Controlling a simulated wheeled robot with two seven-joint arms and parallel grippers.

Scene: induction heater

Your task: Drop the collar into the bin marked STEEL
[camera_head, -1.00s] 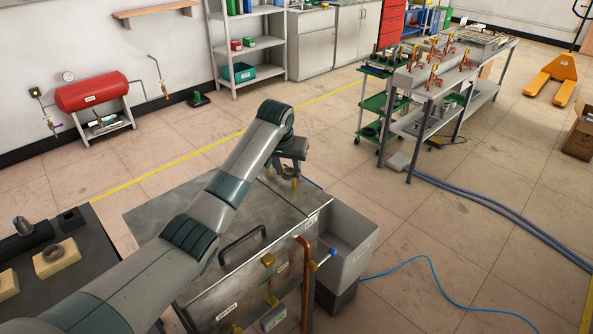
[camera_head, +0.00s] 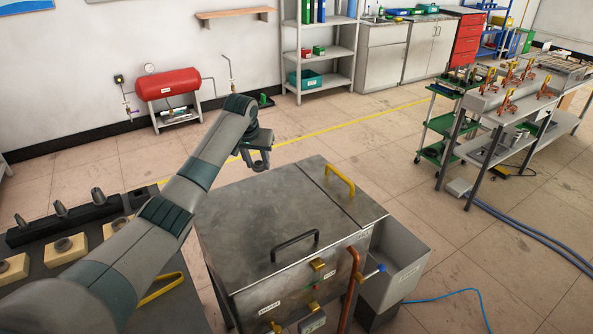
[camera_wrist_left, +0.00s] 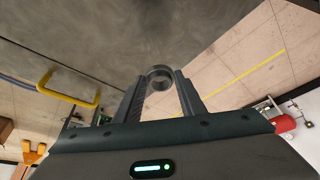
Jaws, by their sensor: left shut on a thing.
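My left gripper (camera_head: 257,160) hangs just past the far left corner of the metal cabinet, clear of its top. In the left wrist view, the left gripper (camera_wrist_left: 160,90) is shut on the collar (camera_wrist_left: 160,71), a small grey metal ring at its fingertips. The collar is small and partly hidden in the head view. My right gripper is out of view.
The metal cabinet (camera_head: 250,215) has a black handle (camera_head: 295,241) and a yellow handle (camera_head: 340,180) standing up from its top. A copper pipe (camera_head: 349,290) rises at its front. Cream blocks (camera_head: 64,250) with dark parts sit on the left table. Floor behind the cabinet is clear.

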